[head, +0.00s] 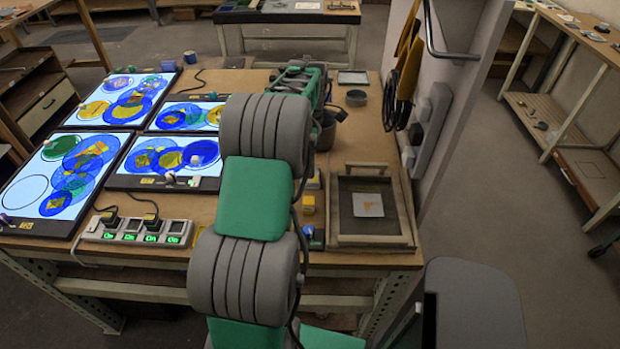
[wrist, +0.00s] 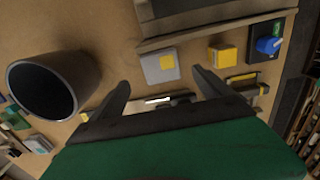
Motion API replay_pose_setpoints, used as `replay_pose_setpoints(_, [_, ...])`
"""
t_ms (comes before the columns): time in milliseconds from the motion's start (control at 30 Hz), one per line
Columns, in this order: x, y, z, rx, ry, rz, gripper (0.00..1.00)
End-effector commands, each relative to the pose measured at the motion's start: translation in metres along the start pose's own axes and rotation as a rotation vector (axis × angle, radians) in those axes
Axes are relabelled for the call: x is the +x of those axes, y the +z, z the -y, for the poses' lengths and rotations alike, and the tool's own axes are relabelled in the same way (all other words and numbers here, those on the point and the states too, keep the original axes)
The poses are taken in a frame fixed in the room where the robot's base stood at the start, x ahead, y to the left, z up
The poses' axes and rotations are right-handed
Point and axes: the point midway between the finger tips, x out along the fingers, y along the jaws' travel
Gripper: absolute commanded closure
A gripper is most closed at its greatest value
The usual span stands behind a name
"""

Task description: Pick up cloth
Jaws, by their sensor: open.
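In the wrist view, a small light-grey square piece with a yellow patch (wrist: 160,66) lies on the wooden bench; it looks like the cloth, but I cannot be sure. My gripper (wrist: 160,80) is open and empty. Its two dark fingers spread to either side, below the grey piece in the picture, without visible contact. In the head view, my arm hides my gripper and most of this spot.
A dark round cup (wrist: 52,85) stands left of my gripper. A yellow block (wrist: 222,55) and a blue-knobbed black box (wrist: 268,42) sit to the right. Light panels with coloured discs (head: 32,180) and a power strip (head: 135,231) fill the bench's left side. A wall post (head: 440,130) rises at right.

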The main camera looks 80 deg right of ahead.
Motion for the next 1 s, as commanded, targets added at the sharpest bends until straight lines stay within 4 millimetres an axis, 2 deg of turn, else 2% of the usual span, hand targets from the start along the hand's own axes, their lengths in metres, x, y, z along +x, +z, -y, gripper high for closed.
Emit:
replay_pose_setpoints(167, [0.022,-0.001,0.002,0.001,-0.002,0.0,0.11])
replay_pose_setpoints(333, [0.053,0.0,0.003,0.001,-0.001,0.0,0.11])
replay_pose_setpoints(433, [0.062,0.0,0.002,0.001,0.001,0.0,0.11])
replay_pose_setpoints(600, [0.063,0.0,0.002,0.001,0.003,0.0,0.11])
replay_pose_setpoints(1000, [0.062,-0.001,0.002,0.001,0.003,0.0,0.43])
